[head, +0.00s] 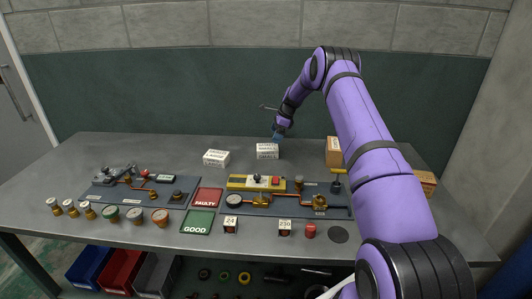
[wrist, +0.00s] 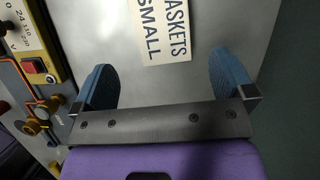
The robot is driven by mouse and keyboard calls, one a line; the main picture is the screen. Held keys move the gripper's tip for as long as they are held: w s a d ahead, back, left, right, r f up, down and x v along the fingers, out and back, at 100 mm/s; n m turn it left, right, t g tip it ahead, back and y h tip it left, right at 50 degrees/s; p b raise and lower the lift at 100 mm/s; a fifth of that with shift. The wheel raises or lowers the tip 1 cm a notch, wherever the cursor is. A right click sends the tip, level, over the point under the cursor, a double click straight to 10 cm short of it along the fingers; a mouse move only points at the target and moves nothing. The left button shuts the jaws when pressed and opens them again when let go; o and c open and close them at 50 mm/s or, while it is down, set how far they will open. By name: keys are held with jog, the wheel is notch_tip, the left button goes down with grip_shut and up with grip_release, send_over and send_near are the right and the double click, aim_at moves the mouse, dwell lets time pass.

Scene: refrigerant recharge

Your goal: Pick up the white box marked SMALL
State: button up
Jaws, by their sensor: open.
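The white box marked GASKETS SMALL (wrist: 165,22) shows at the top of the wrist view, its label turned sideways and its far part cut off by the frame. In the head view, a white box (head: 267,151) lies on the table just below and in front of my gripper (head: 278,138); I take it to be the same box, though its label is too small to read there. My gripper is open and empty. In the wrist view its two blue fingers (wrist: 160,75) stand wide apart, with the box ahead of and between them.
Another white box (head: 216,158) lies to the left. A brown carton (head: 333,151) stands to the right. A board with a yellow-topped unit and brass fittings (head: 262,198) lies nearer the front, with red (head: 207,198) and green (head: 198,222) trays beside it. The back strip of table is mostly clear.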

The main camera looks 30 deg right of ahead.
aim_at(269, 147)
jog(key=x, duration=0.3)
jog(key=shift+w+a+f, duration=0.1)
jog(key=shift+a+f, duration=0.05)
jog(key=shift+f, duration=0.2)
jog(key=x, duration=0.5)
jog(key=shift+w, duration=0.15)
jog(key=shift+a+f, duration=0.15)
jog(key=shift+f, duration=0.25)
jog(key=c, duration=1)
